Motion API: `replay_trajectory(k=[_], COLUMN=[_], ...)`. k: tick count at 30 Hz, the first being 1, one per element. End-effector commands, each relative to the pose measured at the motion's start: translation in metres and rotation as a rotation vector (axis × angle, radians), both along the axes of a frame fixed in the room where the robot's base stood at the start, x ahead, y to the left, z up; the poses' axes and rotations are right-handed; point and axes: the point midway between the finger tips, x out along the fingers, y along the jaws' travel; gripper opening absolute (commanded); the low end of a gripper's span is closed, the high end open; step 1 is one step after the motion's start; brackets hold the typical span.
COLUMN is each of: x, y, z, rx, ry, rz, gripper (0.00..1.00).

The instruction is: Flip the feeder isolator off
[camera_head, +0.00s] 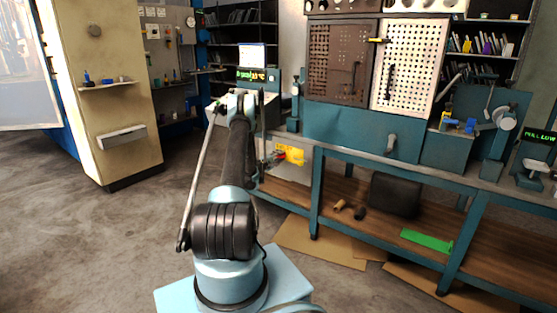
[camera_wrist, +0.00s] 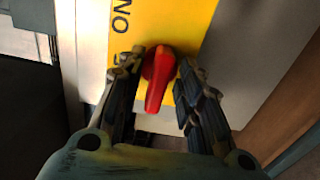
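The feeder isolator is a yellow plate (camera_wrist: 178,22) with a red rotary handle (camera_wrist: 157,80), seen close up in the wrist view. The letters "ON" show on the plate at upper left; another marking below them is partly hidden by a finger. The handle's grip points down and slightly left in that view. My gripper (camera_wrist: 161,63) is open, with one finger on each side of the handle. The right finger stands apart from it; contact at the left finger is unclear. In the head view the yellow plate (camera_head: 293,153) sits below the bench top, at my arm's end.
A teal workbench (camera_head: 350,158) with a wooden lower shelf extends right of the isolator. Pegboard panels (camera_head: 410,65) stand above it. A dark case (camera_head: 395,194) lies on the lower shelf. A beige cabinet (camera_head: 105,80) stands left, with open floor (camera_head: 120,240) before it.

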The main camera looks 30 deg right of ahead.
Motion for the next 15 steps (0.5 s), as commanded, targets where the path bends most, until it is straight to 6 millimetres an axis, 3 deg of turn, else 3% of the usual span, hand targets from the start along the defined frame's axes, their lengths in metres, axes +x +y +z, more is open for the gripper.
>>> replay_trajectory(k=[8, 15], x=[-0.003, -0.019], y=[0.008, 0.045], z=[0.0, 0.0], rx=[0.0, 0.0], ry=[0.0, 0.001], rz=[0.0, 0.001], gripper=[0.33, 0.33])
